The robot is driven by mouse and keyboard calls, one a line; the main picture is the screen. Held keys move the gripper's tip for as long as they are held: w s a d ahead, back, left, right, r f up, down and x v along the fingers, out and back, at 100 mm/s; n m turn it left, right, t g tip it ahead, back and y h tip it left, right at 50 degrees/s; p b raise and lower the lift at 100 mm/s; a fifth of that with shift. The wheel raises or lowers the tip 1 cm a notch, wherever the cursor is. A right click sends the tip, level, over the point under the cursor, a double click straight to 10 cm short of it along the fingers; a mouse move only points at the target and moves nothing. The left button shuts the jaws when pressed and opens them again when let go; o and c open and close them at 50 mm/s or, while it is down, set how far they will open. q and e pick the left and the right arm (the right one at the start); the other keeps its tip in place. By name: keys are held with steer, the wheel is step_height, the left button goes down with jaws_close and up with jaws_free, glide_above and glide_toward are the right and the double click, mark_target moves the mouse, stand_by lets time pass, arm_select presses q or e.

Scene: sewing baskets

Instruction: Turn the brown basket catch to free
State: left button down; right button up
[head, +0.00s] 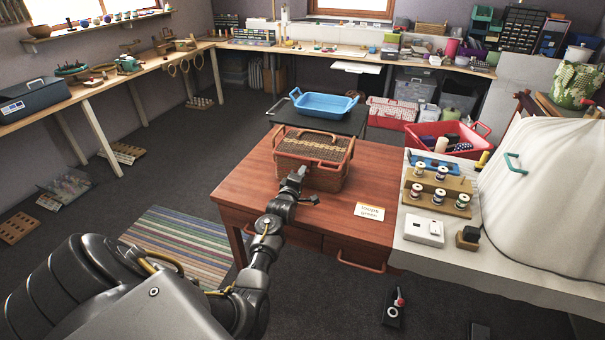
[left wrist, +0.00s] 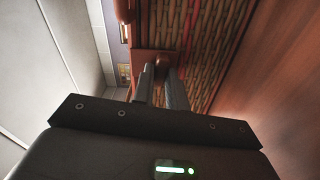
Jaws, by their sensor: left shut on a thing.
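The brown wicker basket (head: 326,180) stands on the red-brown wooden desk (head: 370,185), its lid down and a reddish handle across it. My left gripper (head: 297,175) reaches its front side. In the left wrist view, the gripper's fingers (left wrist: 164,84) are shut on the basket catch (left wrist: 155,60), a small reddish-brown part on a plate against the wicker. The fingers hide part of the catch, so I cannot tell its exact angle. My right gripper is out of view.
A lettered card (head: 369,211) lies on the desk, right of the basket. A blue tray (head: 323,105) sits behind on a dark surface. At right are a spool rack (head: 437,193), a white box (head: 423,230) and a red basket (head: 446,140).

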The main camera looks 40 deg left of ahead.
arm_select(q)
steer(key=shift+n, duration=1)
steer(key=c, duration=1.4)
jaws_free()
steer(key=v, duration=1)
steer(key=shift+s+d, duration=0.15)
steer(key=shift+s, duration=0.25)
